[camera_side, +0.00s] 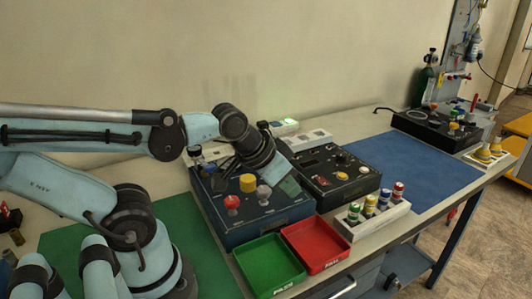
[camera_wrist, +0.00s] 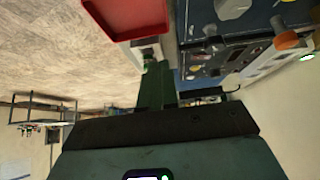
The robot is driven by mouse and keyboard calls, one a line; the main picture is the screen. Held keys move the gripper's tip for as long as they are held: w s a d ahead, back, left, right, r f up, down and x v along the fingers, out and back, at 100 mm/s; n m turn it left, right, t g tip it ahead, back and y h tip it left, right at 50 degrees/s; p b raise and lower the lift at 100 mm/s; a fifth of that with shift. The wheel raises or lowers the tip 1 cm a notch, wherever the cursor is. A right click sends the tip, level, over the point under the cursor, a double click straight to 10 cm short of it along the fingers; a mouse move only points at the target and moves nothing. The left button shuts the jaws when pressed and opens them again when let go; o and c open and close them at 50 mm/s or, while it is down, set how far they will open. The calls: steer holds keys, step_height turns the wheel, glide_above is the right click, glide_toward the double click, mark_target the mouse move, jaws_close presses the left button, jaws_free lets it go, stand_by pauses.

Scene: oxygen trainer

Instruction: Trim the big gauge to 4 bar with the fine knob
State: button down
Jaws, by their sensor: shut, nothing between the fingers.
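A blue control box (camera_side: 245,222) stands under my arm, with a red knob (camera_side: 232,203), a yellow knob (camera_side: 248,183) and a grey knob (camera_side: 264,192) on top. A black panel box (camera_side: 328,170) with small dials and knobs stands just right of it. I cannot tell which knob is the fine one, and no big gauge reads clearly; my arm hides part of the blue box. My gripper (camera_side: 288,186) is shut and empty, above the right side of the blue box. In the wrist view its fingers (camera_wrist: 156,88) are together, with a grey knob (camera_wrist: 232,8) and an orange knob (camera_wrist: 286,40) beyond.
A green tray (camera_side: 268,266) and a red tray (camera_side: 316,243) sit in front of the boxes. A white rack (camera_side: 372,220) holds several small coloured bottles. A blue mat (camera_side: 425,178) lies clear to the right. A green cylinder (camera_side: 428,82) stands behind another black unit (camera_side: 440,130).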

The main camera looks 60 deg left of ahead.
mark_target(263, 189)
steer(key=c, duration=1.7)
jaws_free()
steer(key=o, duration=0.3)
steer(key=shift+a+r+n, duration=0.15)
steer(key=shift+n, duration=0.15)
steer(key=o, duration=0.7)
steer(key=s+a+r+n+g+y, duration=0.1)
steer(key=n, duration=0.1)
steer(key=s+a+r+n+g, duration=0.1)
steer(key=n, duration=0.1)
steer(key=shift+s+a+r+y, duration=0.1)
steer(key=shift+a+r+y, duration=0.1)
steer(key=shift+r+y, duration=0.2)
step_height(263, 189, up, 3)
steer(key=s+a+n+g+y, duration=0.1)
steer(key=s+a+n+g, duration=0.1)
steer(key=n, duration=0.2)
steer(key=shift+a+x, duration=0.2)
steer(key=shift+x, duration=2.8)
steer(key=shift+a+x, duration=0.15)
steer(key=shift+x, duration=2.9)
steer(key=shift+s, duration=0.2)
steer(key=c, duration=1.1)
